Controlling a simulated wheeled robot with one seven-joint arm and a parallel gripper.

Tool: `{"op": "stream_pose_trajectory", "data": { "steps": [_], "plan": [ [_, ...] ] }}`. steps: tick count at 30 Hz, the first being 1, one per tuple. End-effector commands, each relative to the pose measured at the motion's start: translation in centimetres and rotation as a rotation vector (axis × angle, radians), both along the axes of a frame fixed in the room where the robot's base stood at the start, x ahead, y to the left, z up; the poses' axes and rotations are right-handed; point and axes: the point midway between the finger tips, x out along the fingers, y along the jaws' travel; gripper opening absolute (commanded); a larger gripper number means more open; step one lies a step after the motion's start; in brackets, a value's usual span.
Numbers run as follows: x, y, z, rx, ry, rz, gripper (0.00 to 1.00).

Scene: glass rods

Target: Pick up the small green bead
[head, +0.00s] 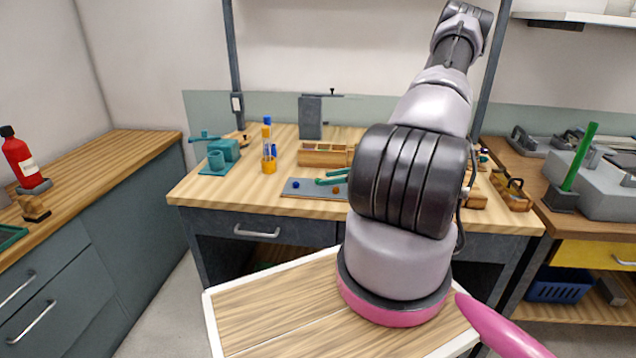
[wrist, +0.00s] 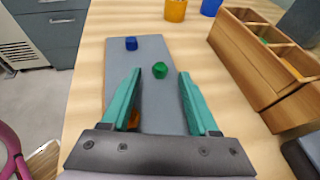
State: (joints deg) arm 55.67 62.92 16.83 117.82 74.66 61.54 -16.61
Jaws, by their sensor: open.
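The small green bead (wrist: 160,69) lies on a grey mat (wrist: 177,60) in the wrist view, centred between the tips of the teal fingers. My gripper (wrist: 160,73) is open, with one finger on each side of the bead's line and nothing held. In the head view my gripper (head: 321,177) is low over the mat (head: 305,193), pointing left. I cannot make out the green bead there. Whether the fingertips are level with the bead in height is unclear.
A blue bead (wrist: 131,43) lies farther along the mat. An orange bead (wrist: 133,120) is partly hidden behind the left finger. A wooden compartment box (wrist: 245,68) stands to the right. Orange (wrist: 175,10) and blue (wrist: 211,7) items stand beyond the mat.

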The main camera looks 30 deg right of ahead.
Motion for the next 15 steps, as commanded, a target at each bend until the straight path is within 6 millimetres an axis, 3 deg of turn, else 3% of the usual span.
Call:
{"op": "stream_pose_trajectory", "data": {
  "steps": [6,13,14,15],
  "plan": [
    [1.8,1.6,-1.0,0.0,0.001,0.001,0.61],
    [2.0,1.7,-1.1,-0.001,0.001,0.0,0.61],
    [2.0,1.7,-1.1,-0.001,0.0,0.0,0.57],
    [2.0,1.7,-1.0,-0.001,0.0,0.0,0.42]
  ]
}}
